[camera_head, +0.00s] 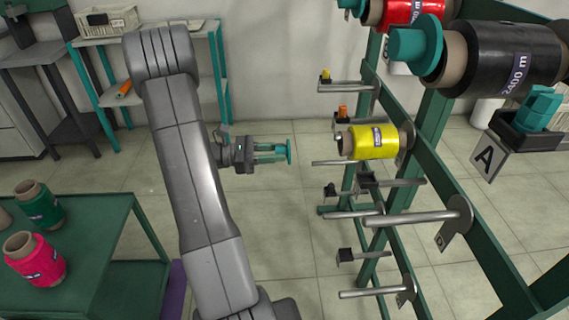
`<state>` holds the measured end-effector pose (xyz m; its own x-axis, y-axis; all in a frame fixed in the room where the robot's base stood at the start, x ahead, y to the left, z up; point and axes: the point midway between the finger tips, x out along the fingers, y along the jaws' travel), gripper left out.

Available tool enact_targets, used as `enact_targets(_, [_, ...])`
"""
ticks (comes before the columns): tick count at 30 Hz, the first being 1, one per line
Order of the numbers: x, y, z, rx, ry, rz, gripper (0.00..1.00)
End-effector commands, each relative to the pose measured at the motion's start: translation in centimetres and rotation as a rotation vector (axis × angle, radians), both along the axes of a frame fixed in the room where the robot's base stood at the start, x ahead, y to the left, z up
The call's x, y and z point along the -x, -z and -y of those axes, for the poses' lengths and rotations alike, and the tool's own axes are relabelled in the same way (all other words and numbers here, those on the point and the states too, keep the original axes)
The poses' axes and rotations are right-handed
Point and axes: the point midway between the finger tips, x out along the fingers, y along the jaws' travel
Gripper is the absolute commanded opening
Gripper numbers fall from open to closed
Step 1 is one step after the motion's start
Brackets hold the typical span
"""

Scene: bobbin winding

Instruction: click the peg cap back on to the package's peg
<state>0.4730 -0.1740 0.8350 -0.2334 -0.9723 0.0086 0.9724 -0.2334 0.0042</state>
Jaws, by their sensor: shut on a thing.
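My gripper (268,152) is in the middle of the view, pointing right, shut on a teal peg cap (290,151) that shows as a flat upright disc. A yellow package (374,142) sits on a peg of the green rack, to the right of the cap and apart from it. The near end of its peg (342,141) sticks out on the left, with no cap on it. The black package (500,58) at upper right has a teal cap (415,45) on its near end.
The green rack (437,160) carries several bare metal pegs (419,218) below the yellow package. A red package (408,11) is at the top. A dark bin with teal pieces (540,108) is at right. A green table (95,235) holding packages is at lower left.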

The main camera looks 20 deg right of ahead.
Motion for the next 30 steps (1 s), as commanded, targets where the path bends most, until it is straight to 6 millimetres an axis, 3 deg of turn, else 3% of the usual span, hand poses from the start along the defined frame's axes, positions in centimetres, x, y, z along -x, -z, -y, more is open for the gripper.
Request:
enact_targets(1, [0.0,-2.0,-0.4,-0.003,-0.002,0.002,0.04])
enact_targets(7, [0.1,-4.3,-1.2,-0.008,0.0,-0.001,0.04])
enact_targets(14, [0.5,-4.4,-0.1,-0.01,0.002,-0.003,0.04])
enact_targets(27, [1.9,-4.4,5.8,-0.01,0.005,-0.002,0.04])
enact_targets(30, [1.7,-4.5,5.4,-0.01,0.0,-0.002,0.04])
